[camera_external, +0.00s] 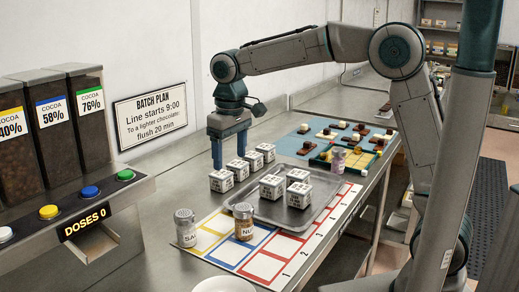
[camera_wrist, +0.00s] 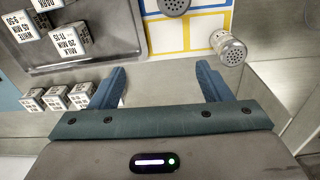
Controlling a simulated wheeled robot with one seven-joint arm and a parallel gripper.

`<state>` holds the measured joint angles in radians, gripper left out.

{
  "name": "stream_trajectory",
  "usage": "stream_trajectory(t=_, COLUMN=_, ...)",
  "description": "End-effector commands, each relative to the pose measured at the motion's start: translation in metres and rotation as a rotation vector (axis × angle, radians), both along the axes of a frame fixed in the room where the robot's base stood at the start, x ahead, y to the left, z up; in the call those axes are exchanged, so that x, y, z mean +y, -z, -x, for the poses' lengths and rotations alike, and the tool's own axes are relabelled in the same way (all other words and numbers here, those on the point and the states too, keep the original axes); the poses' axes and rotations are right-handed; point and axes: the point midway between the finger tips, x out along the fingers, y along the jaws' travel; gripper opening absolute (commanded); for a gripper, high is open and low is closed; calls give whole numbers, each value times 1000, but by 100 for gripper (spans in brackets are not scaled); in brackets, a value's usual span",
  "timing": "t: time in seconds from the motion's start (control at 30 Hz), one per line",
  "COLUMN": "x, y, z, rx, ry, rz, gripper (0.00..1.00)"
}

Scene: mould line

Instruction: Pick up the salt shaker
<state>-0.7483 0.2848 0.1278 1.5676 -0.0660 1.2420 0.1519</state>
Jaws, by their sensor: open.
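The salt shaker (camera_external: 186,230), clear with a grey metal cap and a label partly reading "SAL", stands upright at the left edge of the marked mat. It also shows at the upper right of the wrist view (camera_wrist: 229,48), beyond the right fingertip. My gripper (camera_external: 229,162) points down above the counter, behind the salt shaker and near the row of cubes. Its blue fingers are apart with nothing between them in the wrist view (camera_wrist: 162,78).
A brown-filled shaker (camera_external: 243,222), label starting "NU", stands close right of the salt shaker. A pink shaker (camera_external: 338,160) is farther back. A metal tray (camera_external: 315,208) holds labelled cubes; more cubes (camera_external: 222,181) stand beside it. The cocoa dispenser (camera_external: 100,205) is at left.

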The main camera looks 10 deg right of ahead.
Motion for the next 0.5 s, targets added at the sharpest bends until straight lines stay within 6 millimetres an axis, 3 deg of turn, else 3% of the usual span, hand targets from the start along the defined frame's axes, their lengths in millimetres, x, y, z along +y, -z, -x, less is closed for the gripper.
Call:
stream_trajectory(t=0.03, x=30, y=4, z=10, rx=12, ry=-46, rz=6, gripper=71)
stream_trajectory(t=0.1, x=60, y=8, z=23, rx=25, ry=-94, rz=14, gripper=71)
stream_trajectory(t=0.2, x=93, y=13, z=40, rx=39, ry=-145, rz=21, gripper=71)
stream_trajectory(t=0.33, x=113, y=17, z=52, rx=47, ry=-176, rz=27, gripper=71)
stream_trajectory(t=0.5, x=118, y=35, z=56, rx=51, ry=-184, rz=32, gripper=71)
